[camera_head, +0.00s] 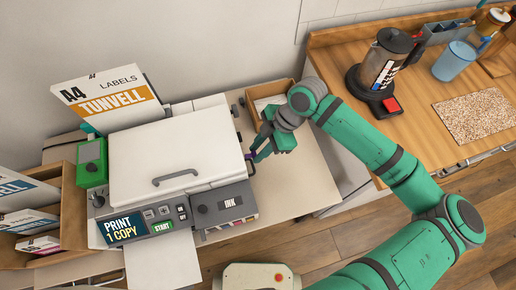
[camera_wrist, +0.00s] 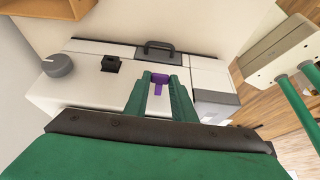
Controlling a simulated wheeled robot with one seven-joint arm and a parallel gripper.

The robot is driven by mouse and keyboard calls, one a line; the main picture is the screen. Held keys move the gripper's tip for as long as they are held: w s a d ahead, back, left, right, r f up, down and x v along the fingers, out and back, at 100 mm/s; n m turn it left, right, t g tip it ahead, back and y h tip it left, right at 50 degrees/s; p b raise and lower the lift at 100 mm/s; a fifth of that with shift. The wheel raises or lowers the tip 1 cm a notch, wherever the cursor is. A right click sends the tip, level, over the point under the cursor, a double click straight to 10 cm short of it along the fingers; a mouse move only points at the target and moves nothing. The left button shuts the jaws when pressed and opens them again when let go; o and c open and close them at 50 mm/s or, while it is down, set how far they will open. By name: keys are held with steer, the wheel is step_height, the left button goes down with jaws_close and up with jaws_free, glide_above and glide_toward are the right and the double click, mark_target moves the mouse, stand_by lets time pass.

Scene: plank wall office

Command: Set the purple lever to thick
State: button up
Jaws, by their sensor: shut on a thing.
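The purple lever (camera_wrist: 159,82) is on the side of a white and grey printer, seen in the wrist view between my two green fingers. In the head view a small purple part of the lever (camera_head: 250,157) shows at the printer's right side, beside my fingertips. My gripper (camera_head: 258,155) reaches down to it from the right; it also shows in the wrist view (camera_wrist: 160,84). The fingers are shut on the lever. The printer (camera_head: 175,150) has a front panel reading "PRINT 1 COPY". The lever's thickness markings are not readable, so I cannot tell its setting.
A box of labels (camera_head: 105,100) stands behind the printer. An open cardboard box (camera_head: 68,215) is at left.

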steer(key=shift+s+a, duration=0.15)
steer(key=shift+a, duration=0.05)
steer(key=o, duration=1.1)
steer(key=shift+c, duration=0.2)
steer(key=shift+y, duration=0.3)
steer(key=shift+d, duration=0.1)
steer(key=shift+w+d+r, duration=0.1)
steer(key=shift+w, duration=0.1)
steer(key=v, duration=1)
steer(key=shift+r, duration=0.2)
steer(key=shift+w, duration=0.1)
